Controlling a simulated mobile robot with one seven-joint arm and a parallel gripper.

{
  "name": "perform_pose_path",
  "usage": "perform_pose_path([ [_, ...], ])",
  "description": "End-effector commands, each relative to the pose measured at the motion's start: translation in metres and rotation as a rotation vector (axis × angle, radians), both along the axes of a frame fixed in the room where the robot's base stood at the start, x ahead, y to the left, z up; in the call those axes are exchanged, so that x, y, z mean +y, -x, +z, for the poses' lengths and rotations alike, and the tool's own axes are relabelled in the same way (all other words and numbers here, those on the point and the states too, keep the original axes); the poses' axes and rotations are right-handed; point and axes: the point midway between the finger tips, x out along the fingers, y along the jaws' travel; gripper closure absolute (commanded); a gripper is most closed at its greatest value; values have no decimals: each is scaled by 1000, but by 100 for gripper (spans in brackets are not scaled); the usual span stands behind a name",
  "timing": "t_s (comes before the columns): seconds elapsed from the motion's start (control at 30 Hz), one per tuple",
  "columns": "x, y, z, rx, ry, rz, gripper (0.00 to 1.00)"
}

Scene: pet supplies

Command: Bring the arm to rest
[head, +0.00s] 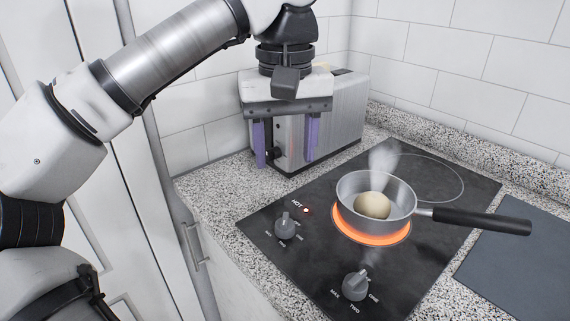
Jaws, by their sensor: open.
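My gripper (285,148) points downward in front of the toaster, with its two purple-padded fingers apart and nothing between them. It hangs to the left of the hob and behind its knobs, clear of the pan. My arm comes in from the left of the head view and bends over the counter. Whether the fingertips touch the toaster cannot be told.
A pan (349,187) with a pale round item (374,205) steams on a glowing ring (352,232) of the black hob (290,266). Its handle points right. A toaster (349,105) stands behind my gripper. A dark board (520,262) lies at right. Speckled counter (205,189) is bare at left.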

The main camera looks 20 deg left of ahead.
Motion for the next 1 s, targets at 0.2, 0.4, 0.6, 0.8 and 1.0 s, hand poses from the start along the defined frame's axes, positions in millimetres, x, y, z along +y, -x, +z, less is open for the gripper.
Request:
perform_pose_path([
  [0.2, 0, 0, 4, 0, 1, 0, 47],
  [0.4, -1, 0, 4, -2, 6, -2, 47],
  [0.6, -45, -1, 9, -87, 200, -31, 47],
  [0.8, -126, 26, 48, -161, 685, -50, 47],
  [1.0, -160, 87, 111, -51, 1193, -43, 47],
])
